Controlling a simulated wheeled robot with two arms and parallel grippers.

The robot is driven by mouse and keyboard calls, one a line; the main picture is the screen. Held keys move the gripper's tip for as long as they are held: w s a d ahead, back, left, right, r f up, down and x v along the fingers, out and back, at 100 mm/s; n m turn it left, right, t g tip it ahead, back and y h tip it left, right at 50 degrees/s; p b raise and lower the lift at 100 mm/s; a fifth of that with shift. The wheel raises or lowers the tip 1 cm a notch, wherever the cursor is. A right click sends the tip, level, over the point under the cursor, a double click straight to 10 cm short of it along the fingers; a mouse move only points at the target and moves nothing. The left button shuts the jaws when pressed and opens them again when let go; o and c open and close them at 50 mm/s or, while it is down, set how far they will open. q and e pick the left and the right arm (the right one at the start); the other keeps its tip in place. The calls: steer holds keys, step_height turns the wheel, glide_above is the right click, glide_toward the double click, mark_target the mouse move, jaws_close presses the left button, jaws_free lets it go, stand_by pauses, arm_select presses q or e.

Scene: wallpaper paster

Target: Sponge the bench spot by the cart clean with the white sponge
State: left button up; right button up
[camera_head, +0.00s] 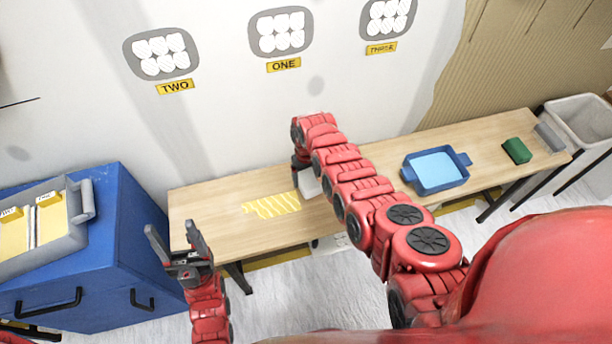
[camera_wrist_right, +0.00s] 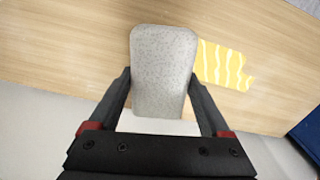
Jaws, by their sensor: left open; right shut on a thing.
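The white sponge (camera_wrist_right: 163,72) is held between the fingers of my right gripper (camera_wrist_right: 165,98), seen in the right wrist view. In the head view a small pale part of the sponge (camera_head: 309,184) shows beside my right arm. The yellow spot with white wavy lines (camera_head: 271,205) lies on the bench (camera_head: 225,235), near its left end by the blue cart (camera_head: 110,260). The sponge is just beside the spot (camera_wrist_right: 223,66); whether it touches the bench I cannot tell. My left gripper (camera_head: 172,238) is open and empty, in front of the bench's left end.
A blue tray of light blue liquid (camera_head: 408,172), a green block (camera_head: 517,151) and a grey block (camera_head: 549,138) are on the bench's right part. A grey bin (camera_head: 585,115) stands beyond the right end. A grey tray (camera_head: 45,245) sits on the cart.

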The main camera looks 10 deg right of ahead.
steer(key=shift+f, duration=0.1)
step_height(320, 180, down, 6)
steer(key=b, duration=0.6)
steer(key=shift+f, duration=0.15)
steer(key=shift+f+b, duration=1.2)
steer(key=shift+f, duration=0.05)
stand_by(1.4)
steer(key=shift+s, duration=0.1)
stand_by(1.3)
steer(key=shift+a, duration=1.95)
